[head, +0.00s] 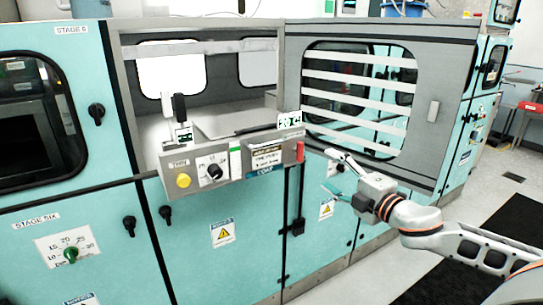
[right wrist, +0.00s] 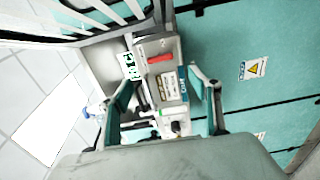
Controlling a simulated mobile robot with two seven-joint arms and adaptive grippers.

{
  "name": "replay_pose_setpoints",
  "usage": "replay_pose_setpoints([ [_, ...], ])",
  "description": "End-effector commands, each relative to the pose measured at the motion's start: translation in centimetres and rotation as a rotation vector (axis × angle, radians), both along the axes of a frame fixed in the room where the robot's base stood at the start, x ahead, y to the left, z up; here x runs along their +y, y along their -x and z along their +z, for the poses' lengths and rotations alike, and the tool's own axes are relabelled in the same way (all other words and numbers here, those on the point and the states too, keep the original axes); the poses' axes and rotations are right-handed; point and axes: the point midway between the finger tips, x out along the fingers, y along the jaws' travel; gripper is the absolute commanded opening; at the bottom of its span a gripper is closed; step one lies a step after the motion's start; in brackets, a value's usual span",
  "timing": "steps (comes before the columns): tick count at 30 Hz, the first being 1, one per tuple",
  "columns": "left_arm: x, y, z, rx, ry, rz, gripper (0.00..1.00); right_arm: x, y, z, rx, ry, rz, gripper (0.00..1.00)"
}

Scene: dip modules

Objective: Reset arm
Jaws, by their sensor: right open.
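My right arm comes in from the right in the head view. Its gripper (head: 334,174) is open and empty in front of the teal cabinet, to the right of the control panel (head: 236,165). In the right wrist view the two fingers of the gripper (right wrist: 165,92) stand wide apart, with the control panel (right wrist: 160,68) showing between and beyond them. The panel carries a yellow button (head: 183,181), a black knob (head: 214,171) and a red switch (head: 300,152). My left gripper is in neither view.
A grey door with a slatted window (head: 375,95) stands at the right of the open bay (head: 215,85). An upright black-handled lever (head: 179,108) stands at the bay's front left. Black mats (head: 500,225) lie on the grey floor (head: 395,275) at right.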

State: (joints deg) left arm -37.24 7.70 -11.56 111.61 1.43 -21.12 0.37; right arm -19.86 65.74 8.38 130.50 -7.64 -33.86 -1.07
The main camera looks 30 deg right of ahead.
Motion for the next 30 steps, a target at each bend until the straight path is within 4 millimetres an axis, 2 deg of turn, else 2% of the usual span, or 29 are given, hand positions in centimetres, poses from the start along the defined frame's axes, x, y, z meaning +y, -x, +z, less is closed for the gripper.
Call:
replay_pose_setpoints([
  [5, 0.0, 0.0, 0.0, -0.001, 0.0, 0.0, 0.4, -0.1, 0.0, -0.5, 0.007, -0.009, -0.003, 0.62],
  [8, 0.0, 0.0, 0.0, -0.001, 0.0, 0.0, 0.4, -0.4, 0.4, -3.0, 0.043, -0.061, -0.016, 0.62],
  [11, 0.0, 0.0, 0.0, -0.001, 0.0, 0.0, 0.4, -0.6, 1.3, -8.1, 0.114, -0.166, -0.043, 0.62],
  [15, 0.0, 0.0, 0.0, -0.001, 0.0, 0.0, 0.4, 0.4, 3.9, -17.2, 0.241, -0.364, -0.091, 0.62],
  [17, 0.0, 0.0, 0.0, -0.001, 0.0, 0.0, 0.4, 1.4, 5.3, -21.1, 0.295, -0.453, -0.112, 0.62],
  [18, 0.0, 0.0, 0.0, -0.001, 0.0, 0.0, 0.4, 2.2, 6.3, -23.5, 0.33, -0.511, -0.125, 0.62],
  [20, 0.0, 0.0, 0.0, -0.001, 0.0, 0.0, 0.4, 3.8, 8.0, -27.0, 0.381, -0.599, -0.145, 0.62],
  [21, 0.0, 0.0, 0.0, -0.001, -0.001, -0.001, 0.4, 5.0, 9.2, -29.3, 0.415, -0.659, -0.161, 0.62],
  [24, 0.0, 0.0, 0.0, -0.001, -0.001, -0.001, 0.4, 8.6, 12.3, -34.3, 0.493, -0.808, -0.196, 0.62],
  [27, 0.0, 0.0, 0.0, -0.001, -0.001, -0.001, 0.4, 12.8, 15.4, -38.5, 0.566, -0.956, -0.23, 0.62],
  [30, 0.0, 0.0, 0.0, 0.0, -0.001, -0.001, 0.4, 17.0, 18.0, -41.4, 0.623, -1.084, -0.26, 0.62],
])
